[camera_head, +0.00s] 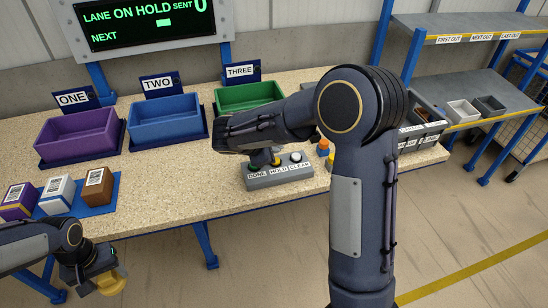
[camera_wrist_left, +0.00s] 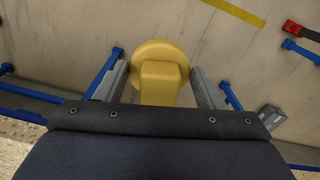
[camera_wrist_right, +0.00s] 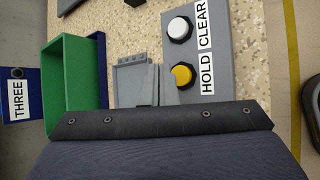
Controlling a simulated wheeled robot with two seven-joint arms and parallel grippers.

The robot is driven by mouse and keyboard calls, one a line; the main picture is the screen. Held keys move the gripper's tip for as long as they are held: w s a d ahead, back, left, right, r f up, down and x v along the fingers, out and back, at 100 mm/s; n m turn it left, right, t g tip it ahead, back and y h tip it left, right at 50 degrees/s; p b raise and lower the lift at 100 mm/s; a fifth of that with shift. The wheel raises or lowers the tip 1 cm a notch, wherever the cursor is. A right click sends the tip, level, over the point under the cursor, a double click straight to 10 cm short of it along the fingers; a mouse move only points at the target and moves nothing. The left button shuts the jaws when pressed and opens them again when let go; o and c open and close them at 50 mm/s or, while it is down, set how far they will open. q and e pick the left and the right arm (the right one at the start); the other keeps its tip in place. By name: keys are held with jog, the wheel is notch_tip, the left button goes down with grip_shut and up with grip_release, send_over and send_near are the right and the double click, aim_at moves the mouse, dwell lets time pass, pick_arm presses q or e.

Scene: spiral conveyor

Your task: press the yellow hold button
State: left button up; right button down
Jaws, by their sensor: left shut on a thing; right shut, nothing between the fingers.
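The yellow hold button (camera_head: 276,161) sits on the grey button panel (camera_head: 290,178), between a green DONE button and the white CLEAR button (camera_head: 296,157). The hold button also shows in the right wrist view (camera_wrist_right: 183,75), with the white button above it (camera_wrist_right: 179,28). My right gripper (camera_head: 264,158) is shut and empty, over the panel, its fingertips (camera_wrist_right: 153,72) just beside the yellow button; I cannot tell if they touch anything. The green button is partly hidden by it. My left gripper (camera_wrist_left: 160,85) is shut on a yellow round-ended piece (camera_wrist_left: 160,55), off the bench's front edge.
The screen (camera_head: 140,20) reads "LANE ON HOLD". Purple (camera_head: 80,135), blue (camera_head: 165,121) and green (camera_head: 248,96) bins stand along the bench. Three boxes lie on a blue mat (camera_head: 98,199) at left. Small orange-topped items stand right of the panel, partly behind my right arm.

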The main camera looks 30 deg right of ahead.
pick_arm(q)
jog(key=shift+r+p, duration=1.1)
jog(key=shift+r, duration=0.35)
pick_arm(e)
jog(key=shift+r, duration=1.95)
pick_arm(q)
jog(key=shift+f, duration=0.1)
pick_arm(e)
jog(key=shift+f, duration=0.1)
jog(key=s+r+m+g+y, duration=0.1)
jog(key=s+m+y, duration=0.25)
jog(key=s, duration=0.45)
jog(key=s+r+m+y, duration=0.2)
jog(key=s+m+y, duration=0.15)
jog(key=s, duration=0.55)
jog(key=s+a+r+m+t+y, duration=0.1)
jog(key=s+a+m+t+y, duration=0.2)
jog(key=s+a+m+y, duration=0.2)
jog(key=s+a+m, duration=0.3)
jog(key=s+a, duration=0.2)
jog(key=s, duration=0.1)
jog(key=shift+s+a, duration=0.25)
jog(key=shift+s, duration=0.15)
